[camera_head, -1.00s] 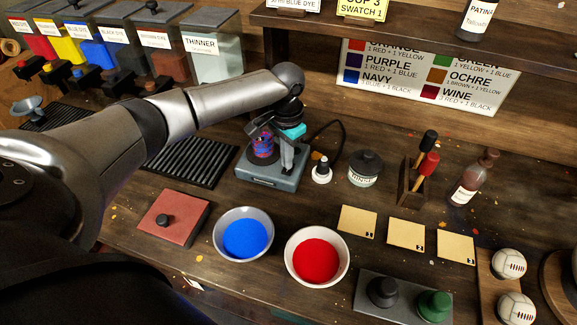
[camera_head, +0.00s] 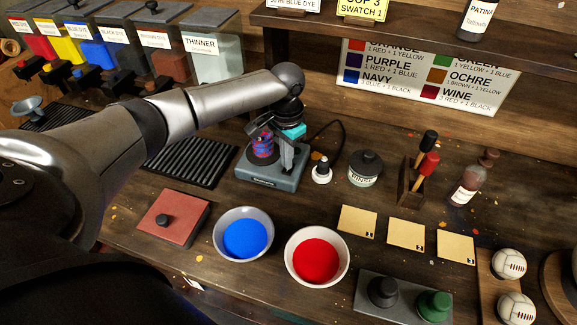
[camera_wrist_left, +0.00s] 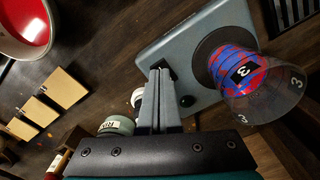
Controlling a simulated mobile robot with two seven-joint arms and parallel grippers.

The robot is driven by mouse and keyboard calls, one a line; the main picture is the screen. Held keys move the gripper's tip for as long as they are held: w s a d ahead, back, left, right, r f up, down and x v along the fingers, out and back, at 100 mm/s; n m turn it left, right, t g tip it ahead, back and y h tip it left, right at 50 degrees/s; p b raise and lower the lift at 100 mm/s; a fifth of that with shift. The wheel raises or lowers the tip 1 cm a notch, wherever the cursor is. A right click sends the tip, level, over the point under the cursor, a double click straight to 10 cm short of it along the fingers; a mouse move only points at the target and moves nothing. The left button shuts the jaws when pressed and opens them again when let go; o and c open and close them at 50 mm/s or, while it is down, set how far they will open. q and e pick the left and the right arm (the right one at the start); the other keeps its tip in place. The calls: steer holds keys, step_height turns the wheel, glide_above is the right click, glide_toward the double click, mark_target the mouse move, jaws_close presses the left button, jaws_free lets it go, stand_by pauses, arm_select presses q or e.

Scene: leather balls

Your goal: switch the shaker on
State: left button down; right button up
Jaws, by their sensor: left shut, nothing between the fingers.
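The shaker (camera_head: 270,179) is a grey-blue box on the bench, with a round dark plate on top. A clear cup (camera_head: 262,146) with red and blue swirled contents stands on the plate. In the wrist view the shaker (camera_wrist_left: 180,45) shows from above, and the cup (camera_wrist_left: 240,75) bears a "3". My left gripper (camera_head: 286,168) points down over the right part of the shaker, beside the cup. Its fingers (camera_wrist_left: 160,72) are together and empty, with the tips at the shaker's top near a small black knob (camera_wrist_left: 187,101). Contact is unclear. My right gripper is out of view.
A small white item with a dark top (camera_head: 321,170) and a rinse jar (camera_head: 365,169) stand right of the shaker. Bowls of blue (camera_head: 245,238) and red (camera_head: 316,260) dye are in front. A ribbed black rack (camera_head: 187,160) lies left.

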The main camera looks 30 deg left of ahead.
arm_select(q)
steer(key=shift+f+b, duration=0.4)
steer(key=shift+f, duration=0.6)
stand_by(0.7)
step_height(320, 180, up, 7)
steer(key=p, duration=0.9)
steer(key=shift+r, duration=0.1)
stand_by(0.3)
